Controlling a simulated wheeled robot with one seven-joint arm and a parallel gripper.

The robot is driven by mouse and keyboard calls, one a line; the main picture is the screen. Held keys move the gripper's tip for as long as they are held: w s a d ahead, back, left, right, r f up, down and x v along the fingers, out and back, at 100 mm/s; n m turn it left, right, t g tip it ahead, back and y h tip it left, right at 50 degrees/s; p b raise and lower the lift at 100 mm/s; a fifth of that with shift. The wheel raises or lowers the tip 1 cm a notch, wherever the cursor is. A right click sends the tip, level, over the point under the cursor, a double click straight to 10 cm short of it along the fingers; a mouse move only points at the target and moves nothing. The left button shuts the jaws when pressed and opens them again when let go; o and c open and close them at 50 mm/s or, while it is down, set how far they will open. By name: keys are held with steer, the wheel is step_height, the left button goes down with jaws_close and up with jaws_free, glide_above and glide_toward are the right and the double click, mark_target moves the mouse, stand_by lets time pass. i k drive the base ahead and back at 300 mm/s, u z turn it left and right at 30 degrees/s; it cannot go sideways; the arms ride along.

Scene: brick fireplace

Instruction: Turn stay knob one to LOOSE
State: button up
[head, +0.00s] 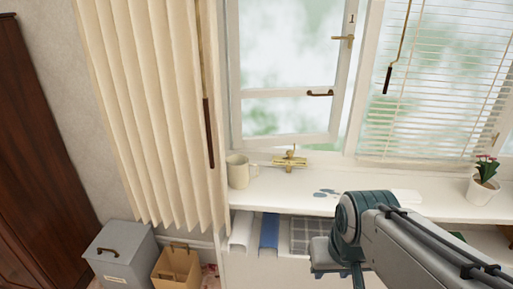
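A brass stay fitting (290,161) with a small knob on top sits on the white window sill, below the lower edge of a window sash. The sash (288,140) carries the number 1 and stands somewhat open. It has a brass handle (344,39) at its right and a brown pull handle (320,93) lower down. The knob's setting and any LOOSE marking are too small to read. My arm reaches in from the lower right, over the sill's front edge and well short of the fitting. My gripper's fingers do not show.
A cream mug (238,171) stands close left of the fitting. Grey-blue patches (327,193) lie on the sill near my arm. A potted plant (483,184) stands at the right. Cream vertical blinds (145,110) hang at the left, with a dark wand. Folders and boxes are below.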

mark_target(290, 152)
steer(key=u, duration=0.35)
steer(key=i, duration=1.25)
steer(key=z, duration=0.05)
